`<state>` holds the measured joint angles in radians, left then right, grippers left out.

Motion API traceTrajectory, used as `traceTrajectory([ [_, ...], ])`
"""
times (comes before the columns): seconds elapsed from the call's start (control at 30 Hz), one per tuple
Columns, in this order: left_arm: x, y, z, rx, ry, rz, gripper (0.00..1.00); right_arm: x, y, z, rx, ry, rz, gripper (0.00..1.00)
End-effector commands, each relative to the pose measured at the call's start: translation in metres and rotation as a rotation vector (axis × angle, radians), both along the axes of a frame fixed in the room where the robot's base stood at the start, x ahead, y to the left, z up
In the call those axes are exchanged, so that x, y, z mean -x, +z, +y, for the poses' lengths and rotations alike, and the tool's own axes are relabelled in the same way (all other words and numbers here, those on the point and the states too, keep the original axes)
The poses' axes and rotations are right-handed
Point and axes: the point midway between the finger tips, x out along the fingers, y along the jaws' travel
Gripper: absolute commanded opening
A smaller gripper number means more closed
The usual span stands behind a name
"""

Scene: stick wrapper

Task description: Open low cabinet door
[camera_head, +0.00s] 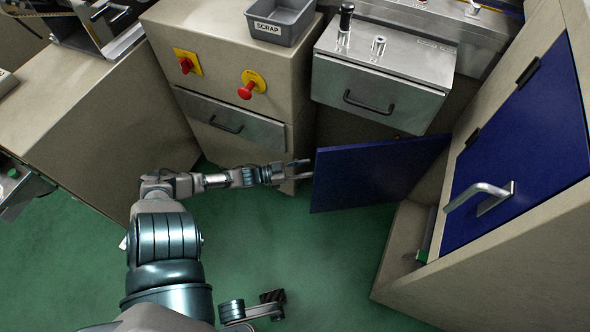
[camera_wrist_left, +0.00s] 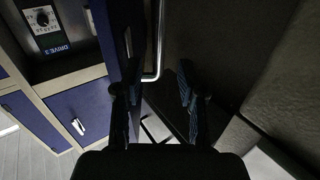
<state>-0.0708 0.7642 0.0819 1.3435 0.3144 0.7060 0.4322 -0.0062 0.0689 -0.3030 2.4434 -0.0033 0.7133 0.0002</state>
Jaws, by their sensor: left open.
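The low cabinet's blue door (camera_head: 375,175) stands swung outward in the head view, its free edge toward the left. My left gripper (camera_head: 304,170) is at that free edge, with its fingers apart. In the left wrist view my left gripper (camera_wrist_left: 158,98) is open, and the dark blue door (camera_wrist_left: 116,35) runs along its left finger. A silver bar handle (camera_wrist_left: 159,45) shows ahead, between the finger lines. Nothing is seen gripped; I cannot tell whether a finger touches the door.
A second blue door (camera_head: 525,140) with a silver handle is on the right-hand cabinet. A beige cabinet with red knobs (camera_head: 247,90) and a grey drawer (camera_head: 228,118) stands behind my arm. A grey scrap bin (camera_head: 281,22) sits on top. Green floor (camera_head: 330,270) is open in front.

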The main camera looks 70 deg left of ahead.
Motion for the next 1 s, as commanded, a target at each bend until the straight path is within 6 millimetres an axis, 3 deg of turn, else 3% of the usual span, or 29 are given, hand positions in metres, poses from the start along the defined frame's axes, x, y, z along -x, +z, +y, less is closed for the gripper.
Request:
traceTrajectory([
  [0.2, 0.037, -0.002, 0.004, 0.002, 0.001, 0.003, 0.4, 0.0, 0.0, 0.0, 0.001, 0.0, -0.001, 0.4],
  [0.6, 0.046, -0.001, 0.005, 0.002, 0.001, 0.0, 0.4, -0.001, 0.0, 0.001, 0.002, 0.001, -0.001, 0.4],
  [0.7, 0.045, -0.001, -0.003, 0.009, -0.007, -0.007, 0.15, 0.0, 0.0, 0.0, 0.001, 0.0, -0.001, 0.4],
  [0.77, 0.041, 0.0, -0.024, 0.024, -0.028, -0.027, 0.0, 0.0, 0.0, 0.0, 0.001, 0.0, -0.001, 0.4],
  [0.83, 0.033, 0.007, -0.069, 0.053, -0.071, -0.076, 0.0, 0.0, 0.0, 0.0, 0.001, 0.0, -0.001, 0.4],
  [0.93, 0.019, 0.038, -0.163, 0.111, -0.152, -0.201, 0.0, 0.0, 0.0, 0.0, 0.001, 0.0, -0.001, 0.4],
  [1.0, 0.014, 0.073, -0.223, 0.147, -0.198, -0.306, 0.0, 0.0, 0.0, -0.001, 0.0, 0.0, -0.001, 0.4],
])
